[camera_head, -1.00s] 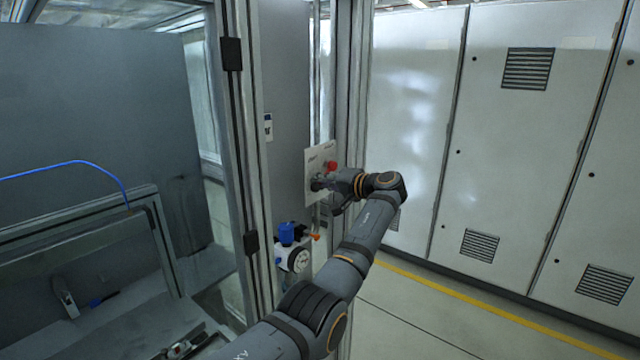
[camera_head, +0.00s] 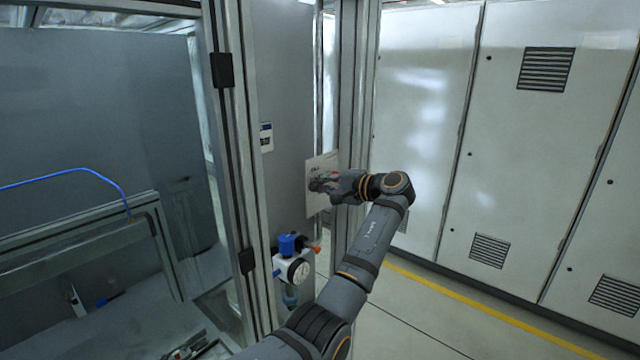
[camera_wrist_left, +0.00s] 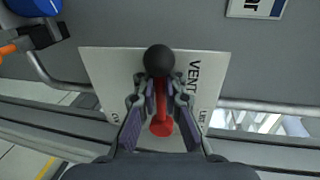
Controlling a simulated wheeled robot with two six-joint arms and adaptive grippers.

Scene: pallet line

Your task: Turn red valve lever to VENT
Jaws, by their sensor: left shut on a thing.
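The red valve lever (camera_wrist_left: 161,128) with a black ball knob (camera_wrist_left: 158,60) is on a white label plate (camera_wrist_left: 108,72) in the left wrist view. The knob points toward the top of that view, and the word VENT is just right of it. Other lettering at the plate's lower corners is partly hidden. My left gripper (camera_wrist_left: 159,88) is shut on the lever, its fingers on both sides below the knob. In the head view, my left gripper (camera_head: 320,184) is at the plate (camera_head: 315,207) and covers most of the lever. My right gripper is not in view.
A blue-topped regulator with a gauge (camera_head: 298,270) and an orange part (camera_head: 316,250) is below the plate. A metal frame post (camera_head: 357,100) stands right beside the plate. Grey cabinets (camera_head: 425,120) stand at right, with open floor before them.

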